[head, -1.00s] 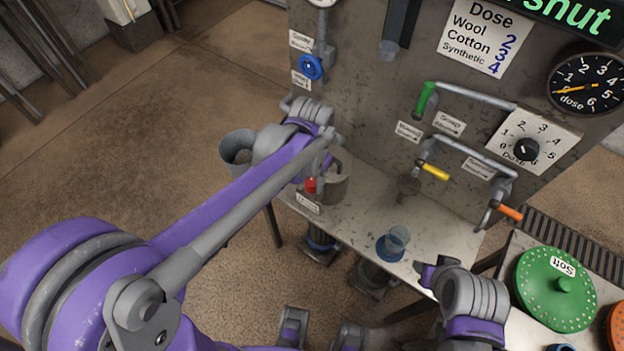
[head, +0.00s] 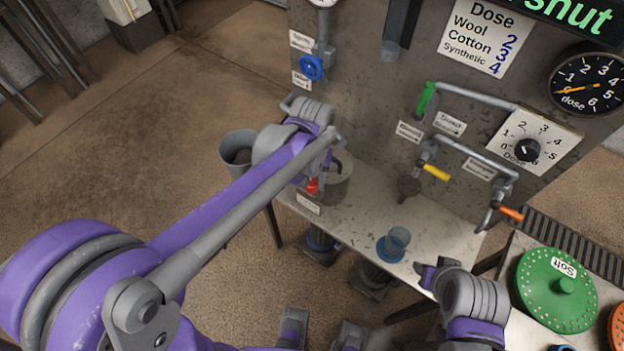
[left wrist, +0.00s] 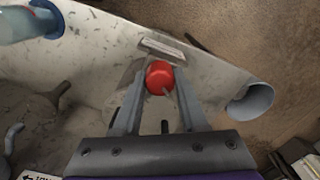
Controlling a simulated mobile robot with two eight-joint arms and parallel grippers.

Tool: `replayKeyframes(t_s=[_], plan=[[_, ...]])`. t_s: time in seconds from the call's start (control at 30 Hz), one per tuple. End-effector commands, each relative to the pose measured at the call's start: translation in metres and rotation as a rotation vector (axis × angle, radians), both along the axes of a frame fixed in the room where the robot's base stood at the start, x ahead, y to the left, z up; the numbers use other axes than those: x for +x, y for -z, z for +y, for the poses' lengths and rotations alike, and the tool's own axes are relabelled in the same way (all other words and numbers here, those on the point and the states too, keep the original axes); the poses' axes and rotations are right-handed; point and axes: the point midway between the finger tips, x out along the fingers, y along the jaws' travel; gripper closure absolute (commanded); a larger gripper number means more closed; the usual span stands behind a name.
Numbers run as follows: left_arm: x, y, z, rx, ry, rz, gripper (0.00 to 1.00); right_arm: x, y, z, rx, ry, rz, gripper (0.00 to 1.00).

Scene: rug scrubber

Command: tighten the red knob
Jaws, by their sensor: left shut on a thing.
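The red knob (left wrist: 160,77) sits between the two fingers of my left gripper (left wrist: 157,88) in the left wrist view, and the fingers are shut on it. In the head view the red knob (head: 312,186) shows small beside the end of my left arm, at the left part of the metal bench (head: 350,230). My left fingers are mostly hidden there. My right gripper (head: 428,272) is at the lower right by the bench's front edge; whether its jaws are open is unclear.
A blue valve wheel (head: 312,67) is on the panel above. Green (head: 426,98), yellow (head: 435,172) and orange (head: 511,213) handles are to the right. A blue cup (head: 398,238) stands on the bench. A grey bucket (head: 238,148) is left. A green lid (head: 556,289) lies lower right.

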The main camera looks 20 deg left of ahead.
Motion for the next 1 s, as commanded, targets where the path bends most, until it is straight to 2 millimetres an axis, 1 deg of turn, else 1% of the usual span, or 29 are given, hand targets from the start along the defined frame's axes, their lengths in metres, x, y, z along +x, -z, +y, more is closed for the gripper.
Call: replayKeyframes(t_s=[0.23,0.27,0.4,0.43,0.67,0.77,0.87,1.0], plan=[[0.000,0.000,0.000,0.000,0.001,0.000,1.00,0.000,0.000,0.000,0.000,0.000,0.000,0.55],[0.000,0.000,0.000,0.000,0.001,0.000,0.55,0.000,0.000,0.000,0.000,0.000,0.000,0.55],[0.000,0.000,0.000,0.000,0.001,0.000,0.30,0.000,0.000,0.000,0.000,0.000,0.000,0.55],[0.000,0.000,0.000,0.000,0.001,0.000,0.28,0.000,0.000,0.000,0.000,0.000,0.000,0.55],[0.000,0.000,0.000,0.000,0.002,0.000,0.28,0.000,0.000,0.000,0.000,0.000,0.000,0.55],[0.000,-0.004,0.000,0.000,0.002,0.000,0.28,0.000,-0.001,0.000,0.000,0.000,0.000,0.55],[0.000,-0.016,0.000,0.000,0.002,0.000,0.28,0.000,-0.002,0.000,0.000,0.000,-0.001,0.55],[0.000,-0.044,0.000,0.000,0.002,-0.001,0.28,0.001,-0.006,0.000,0.000,0.000,-0.002,0.55]])
